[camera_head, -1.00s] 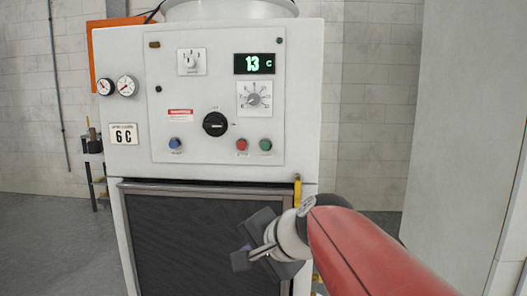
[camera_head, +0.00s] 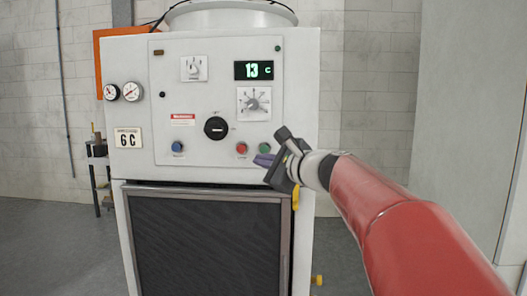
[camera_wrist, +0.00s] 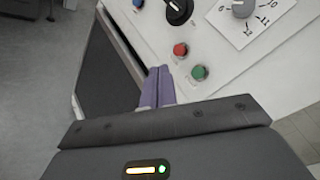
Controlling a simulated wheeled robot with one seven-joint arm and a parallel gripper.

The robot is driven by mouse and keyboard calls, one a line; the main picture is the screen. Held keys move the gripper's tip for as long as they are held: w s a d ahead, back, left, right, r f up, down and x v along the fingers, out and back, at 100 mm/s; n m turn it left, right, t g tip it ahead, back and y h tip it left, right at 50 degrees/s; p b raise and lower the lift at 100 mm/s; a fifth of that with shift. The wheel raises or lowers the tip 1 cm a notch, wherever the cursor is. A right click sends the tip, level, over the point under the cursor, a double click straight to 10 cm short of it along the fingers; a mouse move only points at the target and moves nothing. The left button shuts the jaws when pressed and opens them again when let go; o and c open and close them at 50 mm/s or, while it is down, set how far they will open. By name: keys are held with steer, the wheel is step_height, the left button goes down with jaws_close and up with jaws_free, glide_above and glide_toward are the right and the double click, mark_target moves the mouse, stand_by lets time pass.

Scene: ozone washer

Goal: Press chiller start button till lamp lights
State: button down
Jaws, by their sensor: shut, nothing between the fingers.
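The chiller's control panel (camera_head: 215,105) faces me. It carries a blue button (camera_head: 178,147) at left, a red button (camera_head: 242,148) and a green button (camera_head: 265,148) at right. In the wrist view are the red button (camera_wrist: 180,49), the green button (camera_wrist: 199,73) and the blue button (camera_wrist: 138,3). A small dark green lamp (camera_head: 278,48) and a small amber-brown lamp (camera_head: 158,52) sit at the panel's top corners. My gripper (camera_head: 262,160) is shut and empty, just below the red and green buttons. Its purple fingertips (camera_wrist: 158,85) appear apart from both; exact clearance is unclear.
A black rotary switch (camera_head: 216,128) and a dial (camera_head: 254,104) are above the buttons. The display (camera_head: 254,70) reads 13 C. A dark grille (camera_head: 208,245) lies below the panel. A yellow handle (camera_head: 296,198) is at its right edge.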

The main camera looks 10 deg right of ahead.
mark_target(264, 150)
steer(key=w+d+p, duration=0.2)
steer(key=w+p, duration=0.1)
steer(key=w, duration=0.5)
steer(key=shift+w+d+p, duration=0.15)
steer(key=shift+d+p, duration=0.2)
steer(key=shift+p, duration=0.05)
stand_by(1.7)
steer(key=shift+w+d, duration=0.15)
steer(key=shift+w, duration=0.25)
steer(key=shift+w+d, duration=0.15)
steer(key=shift+w, duration=0.25)
stand_by(0.6)
steer(key=shift+s, duration=0.1)
steer(key=shift+s+a+b, duration=0.25)
steer(key=shift+s+b, duration=0.1)
steer(key=shift+s, duration=0.35)
steer(key=shift+s, duration=0.1)
